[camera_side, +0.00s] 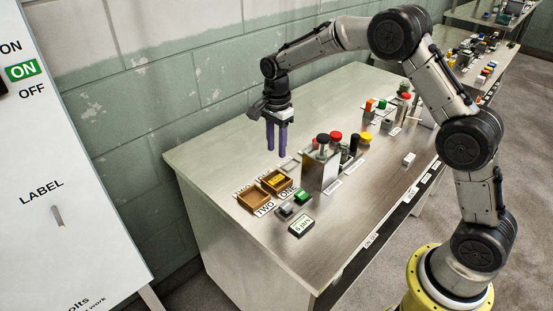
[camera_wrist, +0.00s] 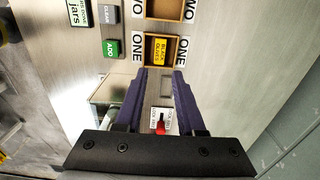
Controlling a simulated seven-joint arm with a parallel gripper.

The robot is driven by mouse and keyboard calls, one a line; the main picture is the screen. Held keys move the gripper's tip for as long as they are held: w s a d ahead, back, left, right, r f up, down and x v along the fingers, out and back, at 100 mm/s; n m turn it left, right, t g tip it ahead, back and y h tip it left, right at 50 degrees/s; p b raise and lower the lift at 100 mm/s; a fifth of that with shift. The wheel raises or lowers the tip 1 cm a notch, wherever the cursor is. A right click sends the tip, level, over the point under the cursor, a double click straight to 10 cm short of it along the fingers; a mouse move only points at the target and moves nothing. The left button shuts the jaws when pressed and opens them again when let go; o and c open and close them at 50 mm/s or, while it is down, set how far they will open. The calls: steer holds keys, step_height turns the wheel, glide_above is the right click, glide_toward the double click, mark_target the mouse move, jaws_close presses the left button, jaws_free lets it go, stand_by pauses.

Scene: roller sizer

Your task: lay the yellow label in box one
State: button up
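The yellow label (camera_wrist: 160,49), printed "BLACK OLIVES", lies inside the wooden box one (camera_wrist: 177,55), beside the sign ONE. In the side view the label (camera_side: 277,181) also shows inside box one (camera_side: 265,185). My gripper (camera_side: 276,150) has two purple fingers pointing down, and it hangs above the bench beyond the boxes, toward the wall. In the wrist view my gripper (camera_wrist: 160,75) is open, with a clear gap and nothing held between the fingers. Box one appears just ahead of the fingertips.
Box two (camera_side: 252,199) stands next to box one and looks empty. Near them are a green ADD button (camera_wrist: 111,48), a grey CLEAR button (camera_wrist: 109,15) and a jars display (camera_side: 301,227). A metal machine (camera_side: 321,171) with coloured knobs stands right of the boxes.

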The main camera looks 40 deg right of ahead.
steer(key=shift+r, duration=0.85)
steer(key=s+r+n+t, duration=0.3)
steer(key=s+r+n, duration=0.6)
steer(key=s+r, duration=0.6)
steer(key=s+f+n+t, duration=0.2)
steer(key=s+n, duration=0.7)
steer(key=s, duration=0.9)
steer(key=shift+s+a+t, duration=0.25)
steer(key=shift+s+t, duration=0.05)
